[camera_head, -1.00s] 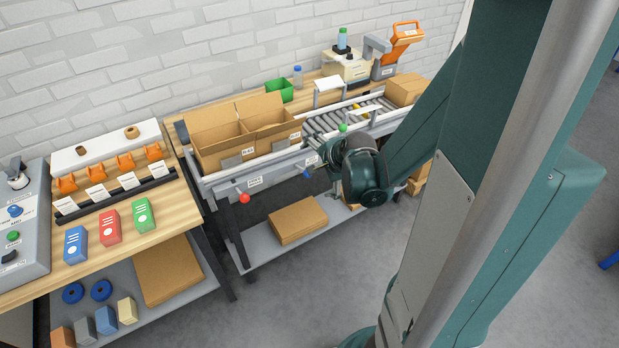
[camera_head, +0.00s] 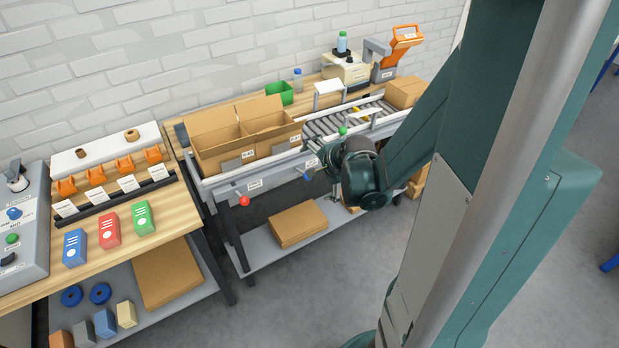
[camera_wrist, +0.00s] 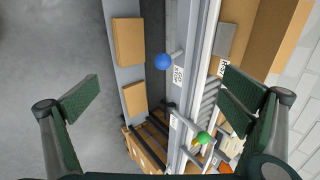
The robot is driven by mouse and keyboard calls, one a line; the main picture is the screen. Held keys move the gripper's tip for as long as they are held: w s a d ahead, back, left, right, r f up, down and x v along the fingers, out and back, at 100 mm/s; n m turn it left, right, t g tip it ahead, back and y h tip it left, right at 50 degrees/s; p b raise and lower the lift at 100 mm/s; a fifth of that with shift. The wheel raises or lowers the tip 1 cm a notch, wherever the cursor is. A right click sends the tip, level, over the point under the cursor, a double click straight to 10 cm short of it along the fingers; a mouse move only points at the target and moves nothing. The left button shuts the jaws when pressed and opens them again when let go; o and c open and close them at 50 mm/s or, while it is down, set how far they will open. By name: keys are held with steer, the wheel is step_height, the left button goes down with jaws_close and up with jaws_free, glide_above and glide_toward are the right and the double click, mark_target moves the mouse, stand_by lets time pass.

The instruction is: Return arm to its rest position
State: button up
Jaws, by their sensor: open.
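My gripper (camera_wrist: 162,108) is open in the wrist view, with its two green-padded fingers wide apart and nothing between the pads. In the head view my arm reaches in front of the roller conveyor (camera_head: 322,125), and my gripper is mostly hidden behind my wrist there. In the wrist view the conveyor's rail and a blue knob (camera_wrist: 163,61) lie beyond the fingers. A green knob (camera_wrist: 204,138) shows near the right finger. I cannot tell the exact gap between the fingers and these knobs.
Two open cardboard boxes (camera_head: 215,139) stand on the conveyor bench at its left. A red knob (camera_head: 244,201) sticks out at the front. A flat carton (camera_head: 297,223) lies on the lower shelf. The left table (camera_head: 178,214) carries blue, red and green boxes. Floor in front is clear.

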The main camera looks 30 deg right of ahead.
steer(key=shift+s+r, duration=0.1)
stand_by(0.3)
steer(key=p+v, duration=0.6)
steer(key=v, duration=0.3)
steer(key=shift+s+r, duration=0.25)
steer(key=shift+r, duration=0.1)
steer(key=shift+a, duration=0.15)
stand_by(0.5)
steer(key=s+a+r+n+b, duration=0.1)
steer(key=s+a+r+n, duration=0.4)
steer(key=a+r+n, duration=0.2)
steer(key=s+a+r+n+b, duration=0.2)
steer(key=s+a+r+n, duration=0.3)
steer(key=a+n, duration=0.6)
steer(key=shift+s+a+r+n, duration=0.3)
steer(key=shift+s+a+r, duration=0.05)
steer(key=shift+a+r, duration=0.7)
